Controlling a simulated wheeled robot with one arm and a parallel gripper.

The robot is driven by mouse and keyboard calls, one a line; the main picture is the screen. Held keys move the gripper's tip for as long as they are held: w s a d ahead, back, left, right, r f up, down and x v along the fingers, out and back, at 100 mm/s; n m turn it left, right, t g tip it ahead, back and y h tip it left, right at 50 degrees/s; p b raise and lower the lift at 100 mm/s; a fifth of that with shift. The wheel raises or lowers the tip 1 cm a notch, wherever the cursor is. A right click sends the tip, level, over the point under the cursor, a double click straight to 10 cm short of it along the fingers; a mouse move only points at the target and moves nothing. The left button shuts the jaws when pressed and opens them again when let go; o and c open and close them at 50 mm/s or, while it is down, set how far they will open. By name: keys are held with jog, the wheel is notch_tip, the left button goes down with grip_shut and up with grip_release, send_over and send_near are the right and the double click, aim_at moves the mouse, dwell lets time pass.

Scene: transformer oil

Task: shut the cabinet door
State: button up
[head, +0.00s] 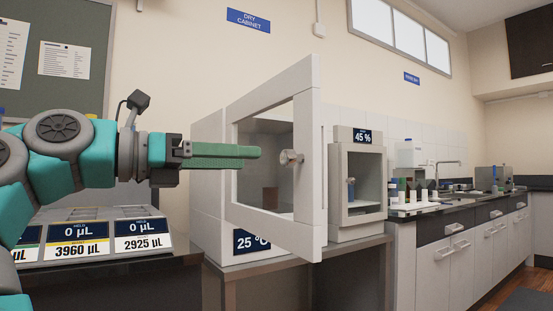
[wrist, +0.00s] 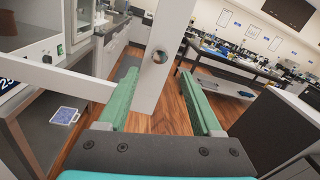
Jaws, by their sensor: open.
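The white cabinet (head: 208,190) stands on a bench in the middle of the head view. Its white-framed door (head: 311,110) with a clear pane is swung open, and a metal knob (head: 291,157) sits on the frame. My gripper (head: 259,153), with green fingers, points right and appears in front of the open door's pane, left of the knob. In the wrist view my gripper (wrist: 157,82) is open and empty, with the door's frame (wrist: 168,35) and knob (wrist: 160,56) beyond and between its fingers. I cannot tell whether the fingers touch the door.
A smaller cabinet (head: 338,185) reading 45 % stands right of the door. A brown jar (head: 270,195) shows through the pane. Display panels (head: 143,236) stand at the lower left. A counter with drawers (head: 460,250) runs along the right. Wooden floor (wrist: 176,108) shows below the fingers.

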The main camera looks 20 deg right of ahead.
aim_at(283, 159)
jog(key=x, duration=0.7)
jog(key=shift+w+d, duration=0.1)
grip_shut()
dwell(0.4)
dwell(0.9)
